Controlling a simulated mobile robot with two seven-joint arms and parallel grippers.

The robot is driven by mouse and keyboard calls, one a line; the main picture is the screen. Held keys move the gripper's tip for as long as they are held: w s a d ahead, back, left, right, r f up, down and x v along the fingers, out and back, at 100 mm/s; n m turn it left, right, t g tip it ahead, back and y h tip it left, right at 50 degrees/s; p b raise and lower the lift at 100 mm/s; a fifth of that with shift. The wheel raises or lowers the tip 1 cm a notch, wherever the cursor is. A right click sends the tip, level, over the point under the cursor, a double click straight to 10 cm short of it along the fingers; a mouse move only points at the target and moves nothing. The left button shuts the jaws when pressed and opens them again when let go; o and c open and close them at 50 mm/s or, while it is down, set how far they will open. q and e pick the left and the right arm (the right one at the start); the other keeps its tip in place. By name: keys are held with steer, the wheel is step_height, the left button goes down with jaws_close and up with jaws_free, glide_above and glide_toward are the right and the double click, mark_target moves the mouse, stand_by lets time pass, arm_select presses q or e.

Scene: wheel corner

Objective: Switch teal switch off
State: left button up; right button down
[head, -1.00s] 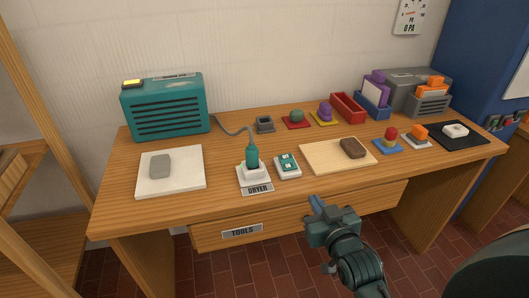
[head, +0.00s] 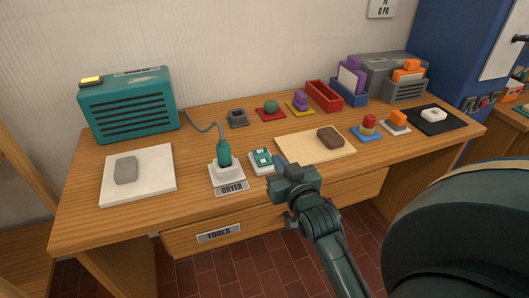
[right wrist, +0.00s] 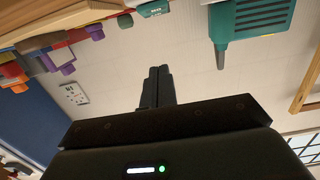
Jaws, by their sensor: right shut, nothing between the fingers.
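The teal switch (head: 262,158) is a small teal-faced block on a white base, at the desk's front middle. It also shows at the top edge of the right wrist view (right wrist: 153,8), partly cut off. Which way it is set is too small to tell. My right gripper (head: 279,161) is shut and empty, with its fingertips just right of the switch in the head view. Whether they touch it I cannot tell. The shut fingers (right wrist: 158,72) show apart from the switch in the right wrist view. My left gripper is not in view.
A teal handpiece (head: 224,153) stands in a white holder behind the DRYER label (head: 231,188), left of the switch. Its cord runs to the teal machine (head: 128,105). A wooden board (head: 300,147) with a brown block (head: 330,138) lies to the right.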

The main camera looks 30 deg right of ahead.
glide_above(265, 158)
steer(key=shift+s+f, duration=0.15)
steer(key=shift+f, duration=0.2)
step_height(265, 158, down, 3)
steer(key=shift+r, duration=0.1)
steer(key=shift+f+b, duration=0.3)
steer(key=shift+f, duration=0.35)
